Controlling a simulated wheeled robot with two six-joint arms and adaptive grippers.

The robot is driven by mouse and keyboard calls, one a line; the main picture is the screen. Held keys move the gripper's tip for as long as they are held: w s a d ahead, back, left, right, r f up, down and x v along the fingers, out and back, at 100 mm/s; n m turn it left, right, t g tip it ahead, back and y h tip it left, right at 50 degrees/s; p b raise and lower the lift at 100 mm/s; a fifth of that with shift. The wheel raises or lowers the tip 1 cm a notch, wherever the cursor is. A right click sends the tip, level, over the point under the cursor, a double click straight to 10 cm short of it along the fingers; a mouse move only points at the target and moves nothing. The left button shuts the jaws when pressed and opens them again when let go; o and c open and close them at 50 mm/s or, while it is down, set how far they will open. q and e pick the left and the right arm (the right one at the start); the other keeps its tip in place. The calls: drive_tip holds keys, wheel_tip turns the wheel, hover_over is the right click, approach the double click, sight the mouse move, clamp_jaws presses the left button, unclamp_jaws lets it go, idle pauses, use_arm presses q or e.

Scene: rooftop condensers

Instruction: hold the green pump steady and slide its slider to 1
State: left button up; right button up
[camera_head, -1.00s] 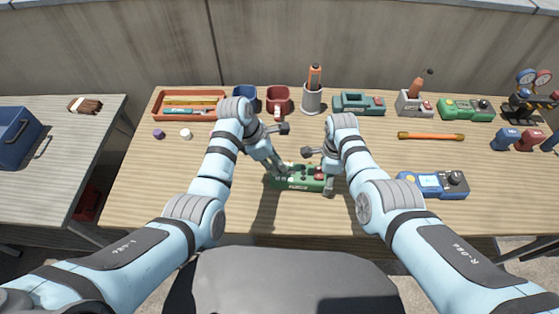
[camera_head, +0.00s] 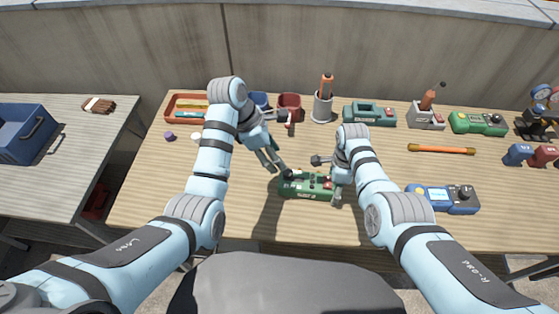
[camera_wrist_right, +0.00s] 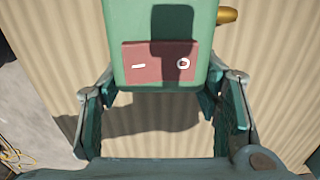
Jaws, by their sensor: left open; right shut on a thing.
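The green pump (camera_head: 304,192) lies on the wooden table in front of me, with dark and red parts on its top. Its slider is too small to make out, so I cannot tell its setting. My right gripper (camera_head: 336,190) is shut on the pump's right end. In the right wrist view, the pump's green body (camera_wrist_right: 122,25) reaches between the fingers and carries a red panel (camera_wrist_right: 135,70) with a white dash and a white ring. My left gripper (camera_head: 272,165) is open and empty, just above and left of the pump's left end.
A blue meter (camera_head: 440,198) lies to the right, and an orange-handled rod (camera_head: 441,149) behind it. An orange tray (camera_head: 172,110), mugs (camera_head: 290,106), a grey holder (camera_head: 323,108) and several devices line the back. The table front left is clear.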

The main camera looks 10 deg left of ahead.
drive_tip(key=o, duration=1.8)
drive_tip(key=o, duration=0.5)
drive_tip(key=shift+c, duration=0.2)
wheel_tip(320, 180, up, 10)
drive_tip(key=p, duration=0.9)
drive_tip(key=shift+f+p, duration=0.2)
drive_tip(key=shift+p, duration=0.1)
drive_tip(key=shift+f, duration=0.25)
